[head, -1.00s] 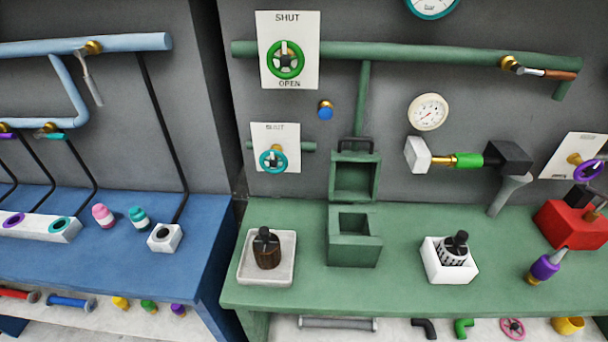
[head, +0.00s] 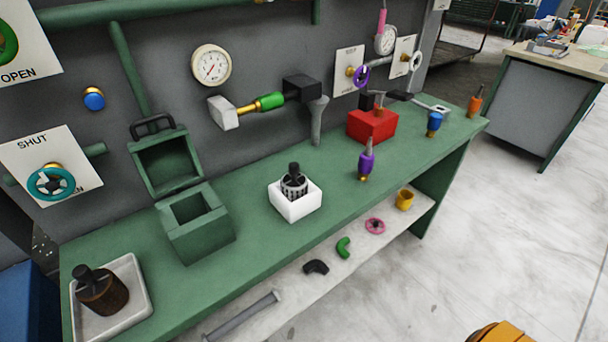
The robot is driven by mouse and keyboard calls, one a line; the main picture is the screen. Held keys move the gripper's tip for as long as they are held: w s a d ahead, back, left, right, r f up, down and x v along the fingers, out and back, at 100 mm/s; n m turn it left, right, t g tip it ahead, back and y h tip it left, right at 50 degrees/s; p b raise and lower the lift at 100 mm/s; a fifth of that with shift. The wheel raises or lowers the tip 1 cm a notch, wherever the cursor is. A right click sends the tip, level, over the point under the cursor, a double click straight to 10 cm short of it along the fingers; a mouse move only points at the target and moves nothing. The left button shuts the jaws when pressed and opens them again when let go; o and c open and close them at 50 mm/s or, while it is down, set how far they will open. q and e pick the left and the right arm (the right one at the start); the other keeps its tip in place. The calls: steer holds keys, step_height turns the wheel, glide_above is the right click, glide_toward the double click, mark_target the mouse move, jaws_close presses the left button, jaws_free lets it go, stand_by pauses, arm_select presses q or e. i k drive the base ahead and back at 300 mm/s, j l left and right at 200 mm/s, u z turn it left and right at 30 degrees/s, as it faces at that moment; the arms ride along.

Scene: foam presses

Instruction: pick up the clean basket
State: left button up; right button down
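A light grey basket with dark slots and a black knob on top, which looks like the clean basket (head: 294,188), stands upright in a small white square box (head: 296,208) on the green bench. A brown, dirty-looking basket (head: 104,294) with a black knob sits in a pale shallow tray (head: 128,318) at the bench's left end.
A green open-topped housing (head: 202,243) with its lid raised stands between the baskets. A purple-handled tool (head: 366,160) and a red box (head: 372,126) are to the right. The green bench (head: 262,246) is clear in front of the white box. Loose parts lie on the shelf below.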

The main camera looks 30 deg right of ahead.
mark_target(294, 184)
steer(key=k+l+z, duration=0.1)
steer(key=z, duration=0.65)
